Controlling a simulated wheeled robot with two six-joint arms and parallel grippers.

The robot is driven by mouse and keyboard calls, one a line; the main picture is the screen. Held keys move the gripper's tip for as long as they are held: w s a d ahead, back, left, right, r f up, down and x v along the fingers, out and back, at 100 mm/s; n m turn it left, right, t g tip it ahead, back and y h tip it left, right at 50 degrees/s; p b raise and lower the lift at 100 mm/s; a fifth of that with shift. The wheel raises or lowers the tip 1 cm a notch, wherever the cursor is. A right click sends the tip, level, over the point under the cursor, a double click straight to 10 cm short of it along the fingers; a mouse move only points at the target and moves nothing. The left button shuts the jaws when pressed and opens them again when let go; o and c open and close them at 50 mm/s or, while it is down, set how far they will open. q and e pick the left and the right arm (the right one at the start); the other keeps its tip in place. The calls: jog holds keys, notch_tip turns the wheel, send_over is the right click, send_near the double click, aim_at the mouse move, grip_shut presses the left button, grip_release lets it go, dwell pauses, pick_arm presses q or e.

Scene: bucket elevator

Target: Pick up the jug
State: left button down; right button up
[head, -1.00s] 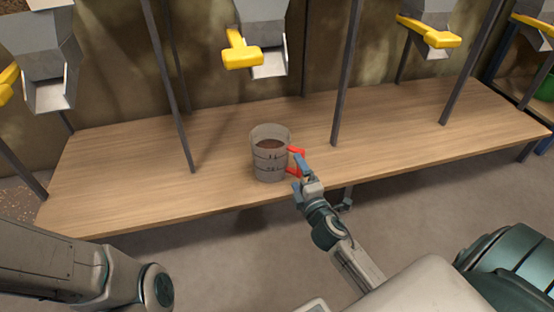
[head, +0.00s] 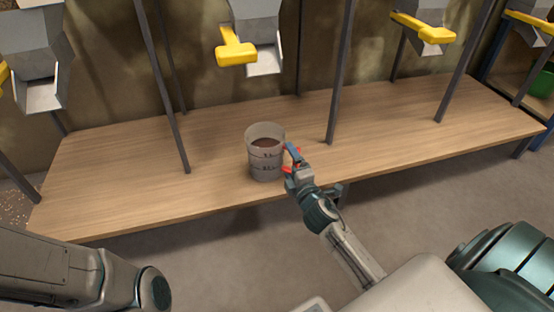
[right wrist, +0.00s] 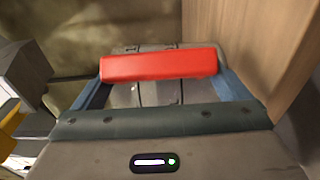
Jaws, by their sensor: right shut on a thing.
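The jug (head: 265,155) is a grey see-through measuring jug with dark marks, brown stuff inside and a red handle on its right side. It stands upright on the wooden table in the head view. My right gripper (head: 290,160) is at the handle and shut on it. In the right wrist view the red handle (right wrist: 160,65) lies across between the two blue fingers, with the jug's grey wall behind it. My left gripper is not in view; only part of my left arm shows at the lower left.
The wooden table (head: 400,135) is mostly bare around the jug. Grey posts rise from it behind and beside the jug. Metal chutes with yellow handles (head: 236,54) hang above the table's back. A green bin (head: 543,84) is at the far right.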

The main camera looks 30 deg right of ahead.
jog(key=shift+r, duration=0.15)
jog(key=s+d+r+p, duration=0.1)
jog(key=s+r, duration=0.1)
jog(key=s, duration=0.5)
jog(key=s+d+r+p, duration=0.2)
jog(key=s, duration=0.6)
jog(key=shift+s+d+r, duration=0.25)
jog(key=shift+s+r, duration=0.05)
jog(key=shift+r, duration=0.1)
